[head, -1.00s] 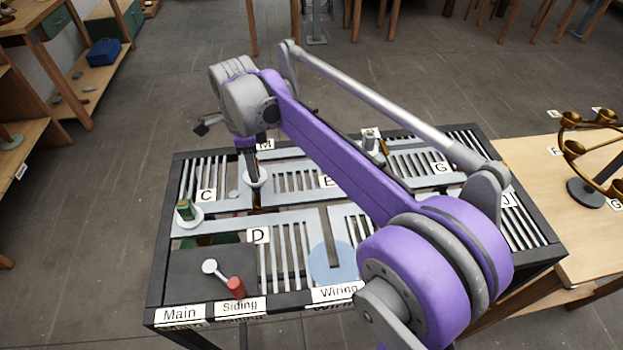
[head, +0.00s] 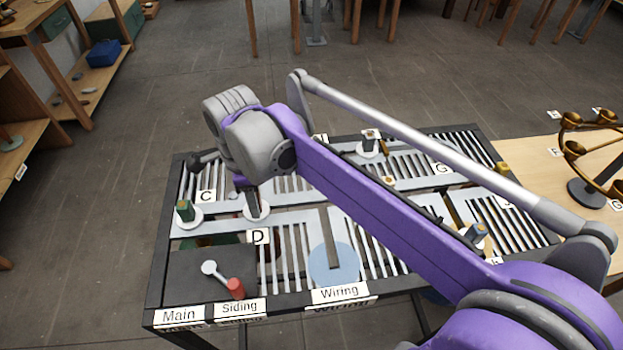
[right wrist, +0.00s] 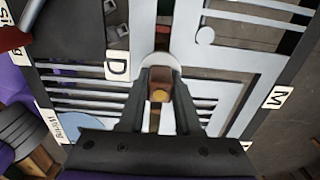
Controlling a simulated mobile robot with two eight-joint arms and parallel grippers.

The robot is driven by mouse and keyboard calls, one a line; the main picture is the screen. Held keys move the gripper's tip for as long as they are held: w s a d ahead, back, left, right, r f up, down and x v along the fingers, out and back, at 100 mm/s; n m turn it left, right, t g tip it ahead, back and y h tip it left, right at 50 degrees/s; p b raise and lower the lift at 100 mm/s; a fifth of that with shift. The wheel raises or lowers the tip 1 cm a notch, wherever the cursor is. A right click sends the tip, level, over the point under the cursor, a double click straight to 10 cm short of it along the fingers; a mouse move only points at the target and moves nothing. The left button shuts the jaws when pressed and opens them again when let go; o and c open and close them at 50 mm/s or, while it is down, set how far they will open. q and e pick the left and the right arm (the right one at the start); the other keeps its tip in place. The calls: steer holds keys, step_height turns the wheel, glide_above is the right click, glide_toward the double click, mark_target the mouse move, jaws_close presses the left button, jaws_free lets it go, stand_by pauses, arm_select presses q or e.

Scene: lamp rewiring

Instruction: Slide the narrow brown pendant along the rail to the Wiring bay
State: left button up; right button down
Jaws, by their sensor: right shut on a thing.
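My right gripper (head: 255,203) is shut on the narrow brown pendant (right wrist: 160,78); its fingers (right wrist: 158,100) stand on either side of it in the right wrist view. The pendant's white collar (head: 256,213) sits on the grey rail plate just above the D label (head: 258,236), mostly hidden by the gripper in the head view. The Wiring bay (head: 333,263) is a pale blue disc with a slot running into it, behind the Wiring label (head: 339,293), to the right and nearer than the pendant. My left gripper is not in view.
A green-topped pendant (head: 185,210) stands left near C. A white-and-red lever (head: 235,287) lies by the Siding label (head: 240,305). Other pendants stand at the back (head: 370,140) and right (head: 477,232). My right arm hides part of the rail plate.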

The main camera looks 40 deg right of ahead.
stand_by(0.3)
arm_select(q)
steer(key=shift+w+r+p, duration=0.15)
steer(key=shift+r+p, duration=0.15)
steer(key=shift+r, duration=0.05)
arm_select(e)
steer(key=s+d, duration=0.6)
steer(key=d, duration=0.6)
steer(key=shift+s, duration=0.4)
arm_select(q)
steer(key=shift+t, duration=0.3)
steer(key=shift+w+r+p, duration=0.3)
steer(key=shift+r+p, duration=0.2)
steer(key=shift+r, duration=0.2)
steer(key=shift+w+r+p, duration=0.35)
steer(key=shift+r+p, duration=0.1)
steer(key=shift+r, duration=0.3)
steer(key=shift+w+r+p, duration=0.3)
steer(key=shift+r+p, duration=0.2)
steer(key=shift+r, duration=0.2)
arm_select(e)
steer(key=s+a, duration=0.6)
steer(key=s, duration=0.6)
steer(key=shift+a, duration=0.3)
steer(key=shift+s, duration=0.1)
steer(key=c, duration=0.5)
jaws_free()
